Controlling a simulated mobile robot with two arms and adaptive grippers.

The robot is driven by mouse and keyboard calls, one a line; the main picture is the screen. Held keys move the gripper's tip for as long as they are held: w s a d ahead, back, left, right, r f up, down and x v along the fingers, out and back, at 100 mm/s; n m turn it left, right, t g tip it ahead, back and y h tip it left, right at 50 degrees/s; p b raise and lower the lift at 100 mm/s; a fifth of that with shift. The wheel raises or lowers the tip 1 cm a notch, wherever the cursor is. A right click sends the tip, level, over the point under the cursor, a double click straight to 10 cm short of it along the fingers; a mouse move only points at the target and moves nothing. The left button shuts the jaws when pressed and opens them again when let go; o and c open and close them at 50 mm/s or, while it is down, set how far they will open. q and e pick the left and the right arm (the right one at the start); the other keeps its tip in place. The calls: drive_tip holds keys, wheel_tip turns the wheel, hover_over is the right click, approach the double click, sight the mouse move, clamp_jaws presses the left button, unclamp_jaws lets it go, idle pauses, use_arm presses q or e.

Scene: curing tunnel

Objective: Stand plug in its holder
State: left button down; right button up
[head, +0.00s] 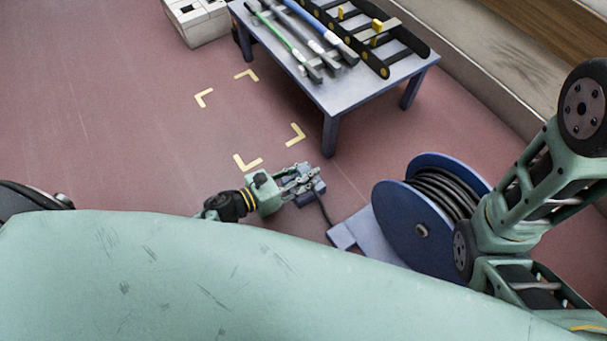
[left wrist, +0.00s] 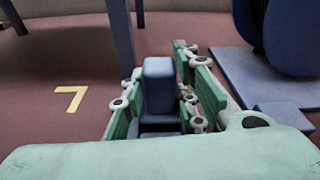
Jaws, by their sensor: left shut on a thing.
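The plug is a blue-grey block (head: 318,186) with a dark cable running down from it toward the reel. In the left wrist view the plug (left wrist: 159,80) stands between the green finger pads. My left gripper (head: 303,182) is shut on it, and in the left wrist view the left gripper (left wrist: 160,105) shows a finger on each side of it. A small blue-grey block (head: 341,236) at the corner of the reel's base plate may be the holder; its opening cannot be made out. It is apart from the plug. My right gripper is out of view.
A blue cable reel (head: 412,222) with black cable stands on a flat plate (head: 375,238) right of the plug. A blue-grey table (head: 345,92) with long tools and a black rack stands behind. Yellow corner marks (head: 247,163) lie on the open reddish floor.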

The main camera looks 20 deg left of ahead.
use_arm(q)
drive_tip(key=shift+f+b, duration=0.25)
drive_tip(key=shift+b, duration=0.05)
drive_tip(key=c, duration=1.4)
unclamp_jaws()
drive_tip(key=shift+r, duration=0.1)
drive_tip(key=shift+r, duration=0.1)
